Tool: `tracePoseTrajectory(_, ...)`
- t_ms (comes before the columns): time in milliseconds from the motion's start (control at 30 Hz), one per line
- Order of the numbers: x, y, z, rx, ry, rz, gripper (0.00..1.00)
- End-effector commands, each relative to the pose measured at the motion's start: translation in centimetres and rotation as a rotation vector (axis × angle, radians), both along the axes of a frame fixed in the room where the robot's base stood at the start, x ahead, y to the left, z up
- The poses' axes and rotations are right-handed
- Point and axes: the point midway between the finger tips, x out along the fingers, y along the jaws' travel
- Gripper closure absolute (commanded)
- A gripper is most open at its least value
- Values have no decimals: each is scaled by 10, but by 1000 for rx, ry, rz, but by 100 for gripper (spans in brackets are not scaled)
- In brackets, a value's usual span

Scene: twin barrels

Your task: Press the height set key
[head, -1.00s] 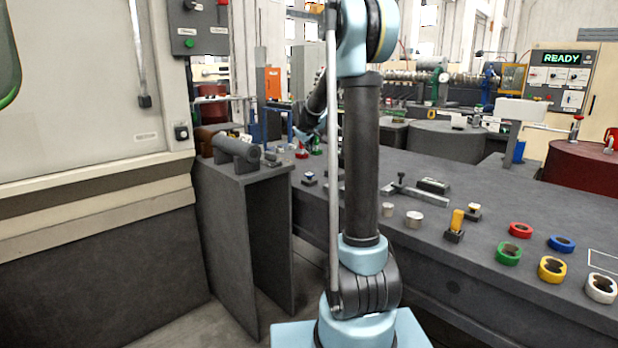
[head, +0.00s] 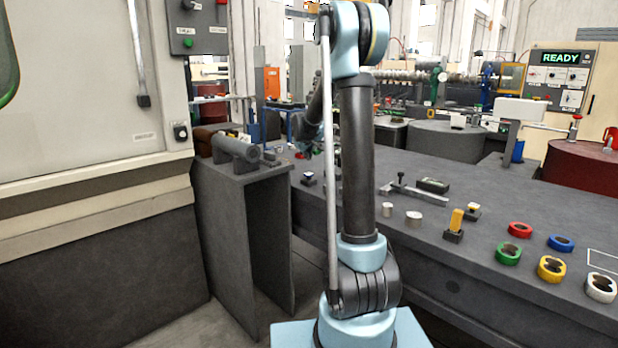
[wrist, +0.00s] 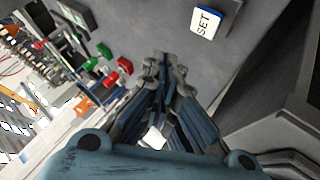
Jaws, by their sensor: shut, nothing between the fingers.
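A white key with blue edges, marked SET (wrist: 206,22), sits on a grey surface at the top right of the wrist view. My gripper (wrist: 168,62) is shut and empty in the middle of the wrist view, with its fingertips pointing up the picture. The fingertips are left of and below the SET key in the picture, apart from it. In the head view my arm's column and links hide the gripper, and I cannot tell for certain which small block there is the SET key.
Red and green buttons (wrist: 112,78) lie left of my fingers in the wrist view. A panel reading READY (head: 560,70) stands at the back right.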

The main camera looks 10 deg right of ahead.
Motion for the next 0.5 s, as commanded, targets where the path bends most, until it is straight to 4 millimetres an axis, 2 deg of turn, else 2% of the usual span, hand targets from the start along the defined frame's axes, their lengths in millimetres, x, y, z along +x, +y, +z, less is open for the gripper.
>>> tracePoseTrajectory(300, 0, 0, -35, 0, 0, 0, 100)
tracePoseTrajectory(500, 0, 0, -46, 0, 0, 0, 100)
